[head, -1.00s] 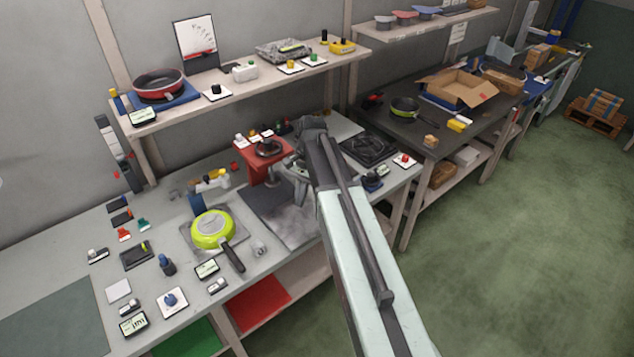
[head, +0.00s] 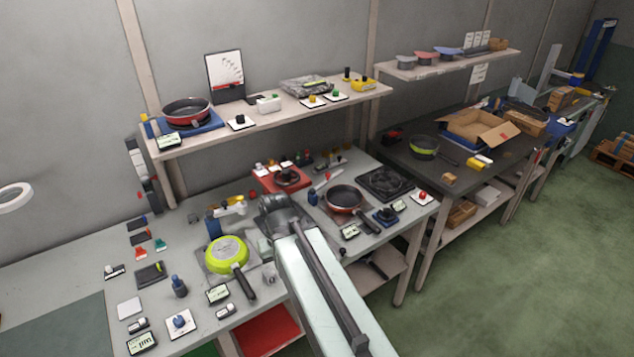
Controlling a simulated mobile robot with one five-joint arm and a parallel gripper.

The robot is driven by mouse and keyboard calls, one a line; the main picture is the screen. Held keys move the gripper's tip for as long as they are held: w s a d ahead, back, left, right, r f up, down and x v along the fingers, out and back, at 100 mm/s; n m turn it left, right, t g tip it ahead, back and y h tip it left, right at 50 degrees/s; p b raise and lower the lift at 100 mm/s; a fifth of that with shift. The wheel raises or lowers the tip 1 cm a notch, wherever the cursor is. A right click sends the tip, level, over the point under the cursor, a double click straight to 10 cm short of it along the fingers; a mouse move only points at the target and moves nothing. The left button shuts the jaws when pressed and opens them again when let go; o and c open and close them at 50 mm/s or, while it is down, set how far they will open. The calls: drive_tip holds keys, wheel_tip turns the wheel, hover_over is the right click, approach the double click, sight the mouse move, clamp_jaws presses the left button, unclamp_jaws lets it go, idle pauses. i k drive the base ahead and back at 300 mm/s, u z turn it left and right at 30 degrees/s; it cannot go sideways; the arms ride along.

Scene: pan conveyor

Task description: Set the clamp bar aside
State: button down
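My gripper (head: 277,217) is at the far end of my pale arm, over the middle of the long grey bench (head: 75,262). Its fingers are hidden behind the wrist, so I cannot see whether they hold anything. An upturned lime-green pan (head: 227,254) lies left of it on a grey plate, its dark handle towards the front edge. I cannot make out the clamp bar for certain. A thin white and red piece (head: 319,183) lies behind the gripper, near a red stand (head: 272,181).
A red-rimmed dark pan (head: 345,198) and a black burner plate (head: 385,184) are right of my arm. A shelf (head: 262,118) with another red pan (head: 187,110) overhangs the back. Small blocks and displays crowd the bench front; its left end is clearer.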

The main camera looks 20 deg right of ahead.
sight(312, 192)
drive_tip(key=u, duration=1.35)
drive_tip(key=k, duration=1.05)
drive_tip(key=z, duration=0.95)
drive_tip(key=i, duration=1)
drive_tip(key=u, duration=0.05)
